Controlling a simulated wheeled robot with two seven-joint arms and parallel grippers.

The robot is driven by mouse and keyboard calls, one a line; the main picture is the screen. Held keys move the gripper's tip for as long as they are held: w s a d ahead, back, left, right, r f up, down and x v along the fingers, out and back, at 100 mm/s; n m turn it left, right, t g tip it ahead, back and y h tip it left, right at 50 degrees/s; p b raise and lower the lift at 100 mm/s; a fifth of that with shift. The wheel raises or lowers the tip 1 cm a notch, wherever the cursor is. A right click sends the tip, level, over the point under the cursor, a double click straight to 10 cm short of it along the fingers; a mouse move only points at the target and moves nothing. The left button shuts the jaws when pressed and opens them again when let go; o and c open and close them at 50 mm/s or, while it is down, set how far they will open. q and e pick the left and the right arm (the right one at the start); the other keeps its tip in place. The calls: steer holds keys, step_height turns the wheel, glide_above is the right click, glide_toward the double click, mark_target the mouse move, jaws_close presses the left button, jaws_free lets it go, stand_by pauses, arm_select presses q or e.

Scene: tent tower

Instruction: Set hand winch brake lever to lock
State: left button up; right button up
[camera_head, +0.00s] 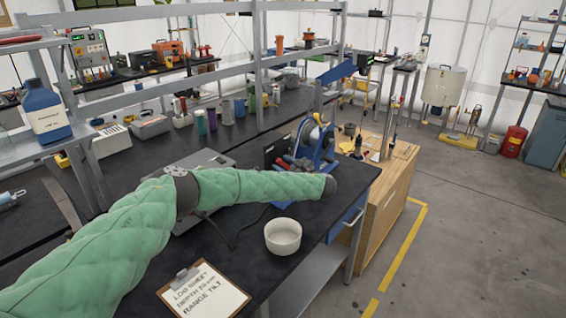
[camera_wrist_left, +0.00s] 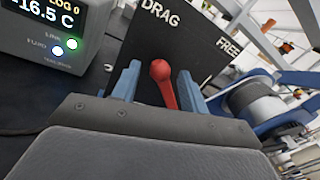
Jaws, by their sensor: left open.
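The brake lever (camera_wrist_left: 163,78) is red with a round knob and stands in front of a black plate (camera_wrist_left: 145,45) in the left wrist view. The plate reads DRAG at upper left and FREE at right; no LOCK label shows. My left gripper (camera_wrist_left: 158,82) is open, with one blue finger on each side of the lever. I cannot tell whether either finger touches it. The hand winch (camera_head: 318,140) has a blue frame and pale drum on the bench in the head view. There my green-sleeved left arm reaches in front of it and the fingertips are hard to make out. My right gripper is out of view.
A grey display box (camera_wrist_left: 58,35) stands left of the plate. On the black bench (camera_head: 235,262) are a white bowl (camera_head: 283,236) and a clipboard (camera_head: 204,291). A shelf frame (camera_head: 200,22) rises behind. The floor (camera_head: 480,220) at right is largely clear.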

arm_select(q)
steer(key=shift+w+a, duration=0.2)
steer(key=shift+c, duration=0.4)
